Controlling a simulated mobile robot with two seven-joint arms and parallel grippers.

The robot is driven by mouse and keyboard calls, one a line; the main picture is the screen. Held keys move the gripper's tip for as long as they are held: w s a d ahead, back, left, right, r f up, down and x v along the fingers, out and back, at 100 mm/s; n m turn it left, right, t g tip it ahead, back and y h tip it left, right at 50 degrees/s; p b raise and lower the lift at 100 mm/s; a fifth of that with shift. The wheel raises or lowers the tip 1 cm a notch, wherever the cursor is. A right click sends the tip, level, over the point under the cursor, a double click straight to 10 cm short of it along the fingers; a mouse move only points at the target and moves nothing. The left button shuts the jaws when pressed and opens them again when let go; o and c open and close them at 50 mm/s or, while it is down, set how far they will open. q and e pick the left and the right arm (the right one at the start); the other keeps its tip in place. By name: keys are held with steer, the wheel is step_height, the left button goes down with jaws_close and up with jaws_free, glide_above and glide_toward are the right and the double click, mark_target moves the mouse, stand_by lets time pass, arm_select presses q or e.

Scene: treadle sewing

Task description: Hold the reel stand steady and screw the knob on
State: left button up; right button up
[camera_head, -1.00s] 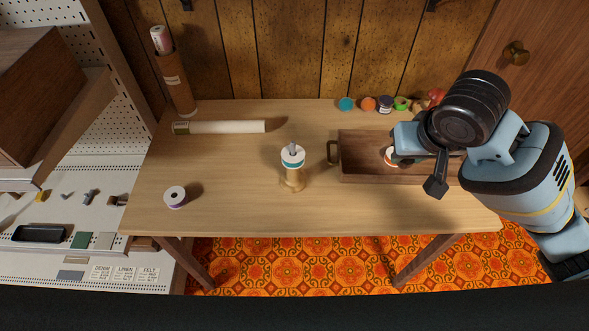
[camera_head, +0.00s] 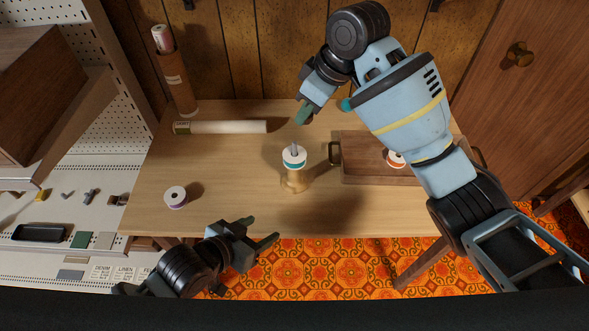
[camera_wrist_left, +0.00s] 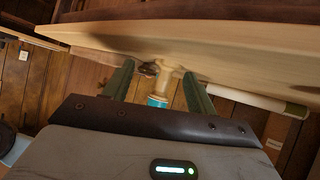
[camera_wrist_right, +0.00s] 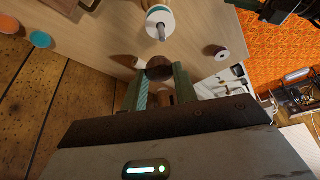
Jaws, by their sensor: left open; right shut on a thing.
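The reel stand (camera_head: 294,183) stands upright mid-table. A white reel with teal thread (camera_head: 293,161) sits on it, and its grey spindle (camera_head: 294,148) pokes up bare. The stand (camera_wrist_left: 162,82) also shows upside down between the fingers in the left wrist view. My left gripper (camera_head: 264,229) is open and empty at the table's front edge, apart from the stand. My right gripper (camera_head: 304,112) is shut on a round brown knob (camera_wrist_right: 158,68), behind and above the stand. The knob is not clear in the head view. In the right wrist view the spindle (camera_wrist_right: 161,32) lies beyond the knob, apart from it.
A wooden tray (camera_head: 352,172) with a red-and-white reel (camera_head: 396,159) lies right of the stand, partly under my right arm. A white reel (camera_head: 175,196) stands at left. A white roll (camera_head: 220,127) and brown tube (camera_head: 177,86) are at the back left. Table around the stand is clear.

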steer(key=shift+w+a+r+n, duration=0.1)
steer(key=shift+a+r+n, duration=0.1)
steer(key=shift+a+n, duration=0.65)
arm_select(q)
steer(key=w+r+m+t+h, duration=0.1)
steer(key=w+r+m+h, duration=0.1)
steer(key=w+r, duration=0.4)
steer(key=w, duration=0.2)
steer(key=shift+w+d, duration=0.35)
arm_select(e)
steer(key=shift+a+m, duration=0.25)
arm_select(q)
steer(key=x, duration=1.2)
steer(key=shift+r, duration=0.1)
steer(key=shift+c, duration=0.5)
steer(key=shift+w, duration=0.1)
jaws_close()
arm_select(e)
steer(key=shift+f, duration=0.1)
